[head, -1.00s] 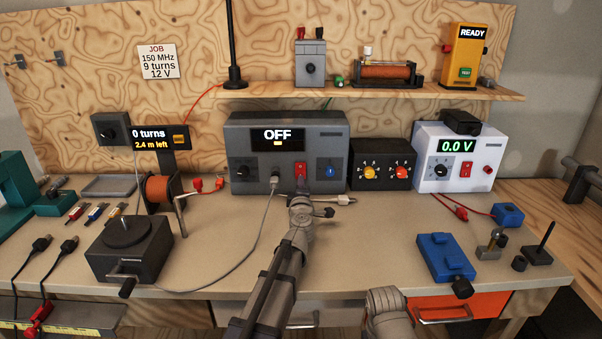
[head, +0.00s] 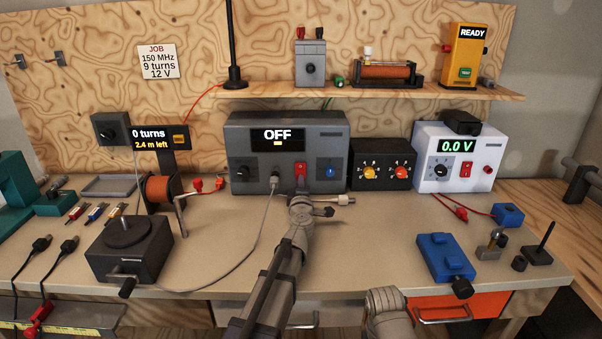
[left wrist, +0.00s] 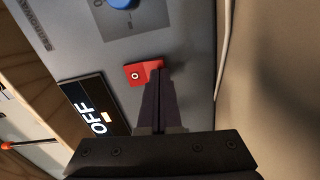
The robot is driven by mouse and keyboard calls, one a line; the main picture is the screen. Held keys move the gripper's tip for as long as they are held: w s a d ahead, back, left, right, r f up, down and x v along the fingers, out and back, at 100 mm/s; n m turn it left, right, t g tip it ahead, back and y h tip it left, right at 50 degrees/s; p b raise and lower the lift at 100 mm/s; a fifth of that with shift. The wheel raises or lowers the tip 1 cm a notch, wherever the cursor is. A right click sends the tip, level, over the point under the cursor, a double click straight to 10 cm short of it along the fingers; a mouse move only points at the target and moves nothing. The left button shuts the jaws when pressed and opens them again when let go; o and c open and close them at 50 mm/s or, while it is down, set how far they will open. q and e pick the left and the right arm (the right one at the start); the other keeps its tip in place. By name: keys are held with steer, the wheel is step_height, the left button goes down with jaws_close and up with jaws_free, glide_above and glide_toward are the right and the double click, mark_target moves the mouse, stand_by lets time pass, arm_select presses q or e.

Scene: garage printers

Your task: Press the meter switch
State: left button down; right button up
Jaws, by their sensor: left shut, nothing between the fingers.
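The meter (head: 240,150) is a grey box at the back middle of the bench, and its display (head: 277,139) reads OFF. Its red switch (head: 300,169) is on the lower front, right of centre. The switch also shows in the left wrist view (left wrist: 137,74). My left gripper (left wrist: 158,75) is shut and empty, with its fingertips at the switch; they overlap its edge in the wrist view, and contact is hard to tell. In the head view my left wrist hides the fingers. My right gripper is not in view.
A grey cable (head: 262,228) runs from the meter's front across the bench. A black box with two knobs (head: 381,171) and a white supply (head: 440,180) reading 0.0 V stand to the right. A dark winder (head: 127,250) stands at left. The bench front middle is fairly clear.

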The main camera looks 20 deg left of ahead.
arm_select(q)
steer(key=shift+w+a, duration=0.1)
steer(key=shift+w, duration=0.2)
steer(key=shift+s, duration=0.15)
steer(key=shift+v, duration=2.4)
steer(key=shift+r, duration=0.1)
